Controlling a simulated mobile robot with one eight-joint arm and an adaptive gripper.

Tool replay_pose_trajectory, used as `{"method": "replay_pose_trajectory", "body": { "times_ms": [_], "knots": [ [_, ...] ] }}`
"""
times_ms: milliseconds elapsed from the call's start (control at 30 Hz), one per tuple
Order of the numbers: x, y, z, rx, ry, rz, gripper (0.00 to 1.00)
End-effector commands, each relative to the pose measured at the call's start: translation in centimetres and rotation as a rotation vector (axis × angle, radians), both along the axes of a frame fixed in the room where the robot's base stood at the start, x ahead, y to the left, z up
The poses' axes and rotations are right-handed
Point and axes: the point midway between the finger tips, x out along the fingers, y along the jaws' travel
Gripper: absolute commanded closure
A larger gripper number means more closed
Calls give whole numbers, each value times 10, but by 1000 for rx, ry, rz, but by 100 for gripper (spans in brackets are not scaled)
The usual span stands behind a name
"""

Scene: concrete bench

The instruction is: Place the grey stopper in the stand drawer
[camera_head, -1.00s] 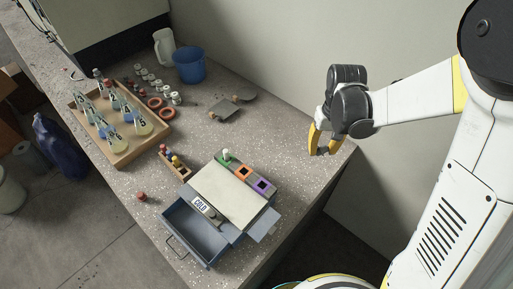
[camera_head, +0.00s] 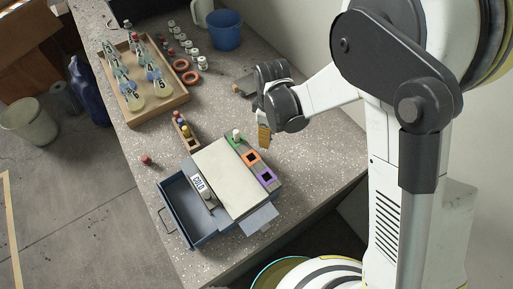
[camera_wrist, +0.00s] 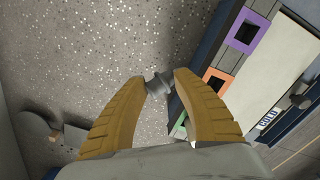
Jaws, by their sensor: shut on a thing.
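My gripper (camera_head: 264,136) is above the bench, just beyond the coloured end of the stand. In the wrist view its two yellow fingers (camera_wrist: 160,83) are shut on the grey stopper (camera_wrist: 157,87), which sits between the tips. The head view does not show the stopper clearly. The stand (camera_head: 225,176) has a pale flat top, a COLD label, and green, orange and purple squares along one side. Its blue drawer (camera_head: 178,212) is pulled open towards the left front and looks empty.
A small rack with coloured stoppers (camera_head: 187,136) stands behind the stand, and a red stopper (camera_head: 147,160) lies to its left. A wooden tray of flasks (camera_head: 134,118), orange rings (camera_head: 191,77) and a blue bucket (camera_head: 226,30) are farther back. Bench right of the stand is clear.

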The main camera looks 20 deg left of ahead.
Motion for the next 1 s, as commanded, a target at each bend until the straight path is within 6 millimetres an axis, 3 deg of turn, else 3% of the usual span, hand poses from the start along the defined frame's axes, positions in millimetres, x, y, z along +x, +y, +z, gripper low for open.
{"method": "replay_pose_trajectory", "body": {
  "times_ms": [233, 600, 967, 1000],
  "knots": [
    [0, 0, -50, 0, 0, 1, 81],
    [0, 0, -95, 0, 0, -1, 81],
    [0, 0, -98, 0, 0, -1, 82],
    [0, 0, -97, 0, 0, -1, 56]
  ]
}}
